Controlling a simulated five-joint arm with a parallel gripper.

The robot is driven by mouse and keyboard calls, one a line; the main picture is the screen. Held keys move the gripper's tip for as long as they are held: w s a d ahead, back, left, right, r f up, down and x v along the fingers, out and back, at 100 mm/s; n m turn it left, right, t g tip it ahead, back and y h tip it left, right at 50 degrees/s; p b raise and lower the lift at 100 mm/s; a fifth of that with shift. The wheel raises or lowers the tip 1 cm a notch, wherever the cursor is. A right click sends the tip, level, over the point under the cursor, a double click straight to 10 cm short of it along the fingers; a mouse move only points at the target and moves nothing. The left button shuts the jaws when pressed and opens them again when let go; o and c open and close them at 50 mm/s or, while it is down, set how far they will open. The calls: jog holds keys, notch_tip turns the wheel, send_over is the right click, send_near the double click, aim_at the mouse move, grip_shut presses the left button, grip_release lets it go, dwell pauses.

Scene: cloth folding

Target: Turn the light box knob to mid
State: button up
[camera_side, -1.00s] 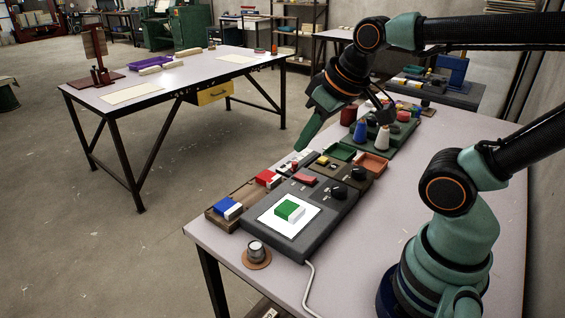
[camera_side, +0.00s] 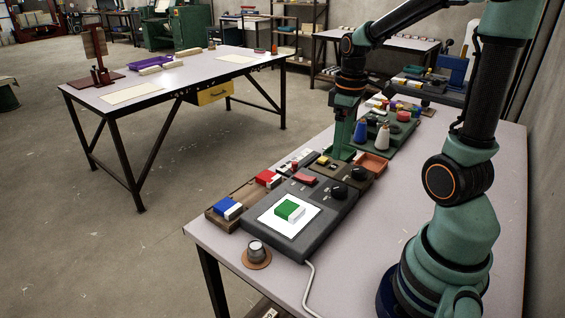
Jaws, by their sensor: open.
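The light box (camera_side: 300,237) is a dark grey slab with a bright white panel (camera_side: 272,218) at the front of the near table. A green and white block (camera_side: 290,209) sits on the panel. A black round knob (camera_side: 338,190) stands on the box's back right part; its pointer is too small to read. A red switch-like piece (camera_side: 305,179) is at the box's back left. My gripper (camera_side: 341,156) points down beyond the box, over the green tray, behind and apart from the knob. It is open; its fingertips are hard to make out.
A brown box with another black knob (camera_side: 358,173) stands between the light box and my gripper. An orange tray (camera_side: 374,164) is beside it. A metal cup (camera_side: 256,250) is at the front.

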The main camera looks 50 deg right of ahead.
aim_at(340, 187)
jog(key=f, duration=0.8)
jog(key=d+f, duration=0.1)
jog(key=f, duration=0.4)
jog(key=shift+s, duration=0.2)
grip_shut()
